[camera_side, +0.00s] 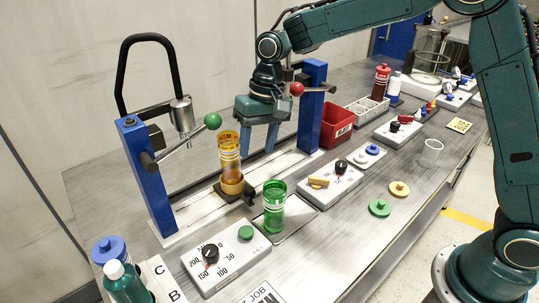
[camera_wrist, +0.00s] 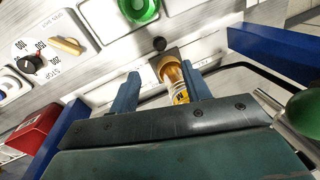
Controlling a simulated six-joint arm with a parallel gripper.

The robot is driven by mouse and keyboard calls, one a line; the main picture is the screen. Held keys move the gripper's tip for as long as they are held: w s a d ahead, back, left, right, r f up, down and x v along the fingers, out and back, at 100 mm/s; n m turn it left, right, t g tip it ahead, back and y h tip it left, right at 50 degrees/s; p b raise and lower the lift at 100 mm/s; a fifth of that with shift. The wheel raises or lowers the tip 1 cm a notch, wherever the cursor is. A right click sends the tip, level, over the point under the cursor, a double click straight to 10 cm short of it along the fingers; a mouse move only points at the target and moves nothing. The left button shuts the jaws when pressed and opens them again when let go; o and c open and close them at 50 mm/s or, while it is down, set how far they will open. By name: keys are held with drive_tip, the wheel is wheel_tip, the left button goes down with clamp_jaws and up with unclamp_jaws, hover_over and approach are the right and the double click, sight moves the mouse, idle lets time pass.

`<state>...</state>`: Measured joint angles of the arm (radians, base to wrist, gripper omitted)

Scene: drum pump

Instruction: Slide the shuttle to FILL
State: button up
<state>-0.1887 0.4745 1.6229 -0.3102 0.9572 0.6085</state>
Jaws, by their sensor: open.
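The shuttle (camera_side: 238,196) is a dark block on the pale rail between two blue posts, nearer the left post. It carries an upright amber container (camera_side: 229,160). In the wrist view the shuttle (camera_wrist: 168,56) has a black knob (camera_wrist: 159,44) on its front. My gripper (camera_side: 258,153) is open, fingers pointing down, just right of the amber container in the side view. In the wrist view the amber container (camera_wrist: 177,84) shows between the fingers of my gripper (camera_wrist: 160,80), nearer the right one. I cannot tell whether they touch.
A green container (camera_side: 273,207) stands on a plate in front of the rail. A dial box (camera_side: 226,258) and a box with a yellow handle (camera_side: 329,184) flank it. A lever with a green ball (camera_side: 212,121) reaches near the amber container. A red bin (camera_side: 337,128) stands beyond the right post.

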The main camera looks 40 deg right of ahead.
drive_tip(key=s+d+r+t, duration=0.1)
drive_tip(key=s+d+r, duration=0.3)
drive_tip(key=s+r, duration=0.1)
drive_tip(key=s+d+r+n+t, duration=0.1)
drive_tip(key=s+d+r, duration=0.3)
drive_tip(key=s+r, duration=0.2)
drive_tip(key=shift+s+d+r+t+h, duration=0.2)
drive_tip(key=shift+s+r+t+h, duration=0.15)
drive_tip(key=shift+s, duration=0.85)
